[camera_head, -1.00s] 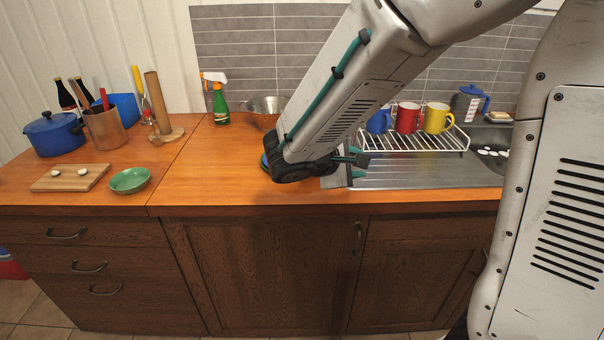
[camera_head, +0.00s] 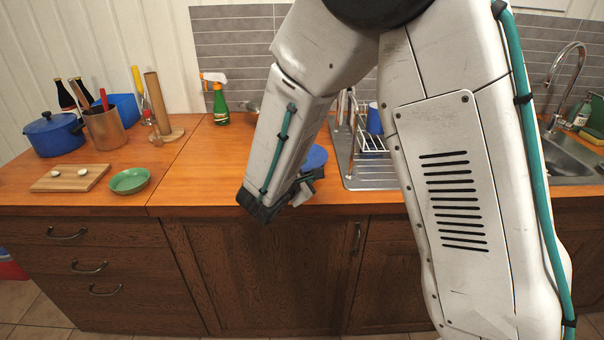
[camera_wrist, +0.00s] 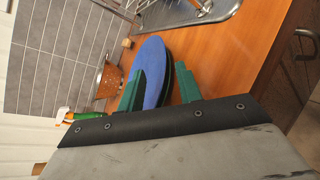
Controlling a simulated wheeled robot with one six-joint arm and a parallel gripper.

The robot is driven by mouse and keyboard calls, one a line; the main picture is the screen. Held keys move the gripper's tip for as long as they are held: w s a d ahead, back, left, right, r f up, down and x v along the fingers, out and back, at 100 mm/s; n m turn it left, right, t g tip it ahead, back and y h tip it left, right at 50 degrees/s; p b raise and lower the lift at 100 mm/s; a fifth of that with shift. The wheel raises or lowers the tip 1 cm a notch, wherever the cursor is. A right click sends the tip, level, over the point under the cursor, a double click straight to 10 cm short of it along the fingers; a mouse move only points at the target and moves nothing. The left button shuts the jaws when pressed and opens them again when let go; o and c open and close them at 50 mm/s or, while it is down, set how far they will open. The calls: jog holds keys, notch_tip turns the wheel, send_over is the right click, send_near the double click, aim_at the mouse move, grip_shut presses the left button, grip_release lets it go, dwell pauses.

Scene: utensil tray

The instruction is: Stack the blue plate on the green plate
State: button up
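The blue plate (camera_head: 316,157) is on the wooden counter behind my gripper in the head view, partly hidden by it. In the wrist view the blue plate (camera_wrist: 152,62) shows nearly edge-on, with a dark band along its underside. My gripper's green fingers (camera_wrist: 160,67) stand apart on either side of the plate's near rim. A dark gap shows between the plate and the right finger; I cannot tell whether the left finger touches it. The green plate (camera_head: 129,180) lies at the counter's left front, empty and well away from my gripper (camera_head: 306,186).
A cutting board (camera_head: 70,178) lies left of the green plate. A blue pot (camera_head: 54,133), a utensil holder (camera_head: 105,129) and a paper-towel stand (camera_head: 160,112) are behind. A spray bottle (camera_head: 220,104) stands near the wall. The dish rack (camera_head: 368,147) is on the right. The counter between the plates is clear.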

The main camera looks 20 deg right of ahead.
aim_at(318, 164)
jog(key=x, duration=0.5)
jog(key=shift+w+d+f, duration=0.15)
jog(key=shift+w+d, duration=0.1)
jog(key=shift+d, duration=0.05)
grip_shut()
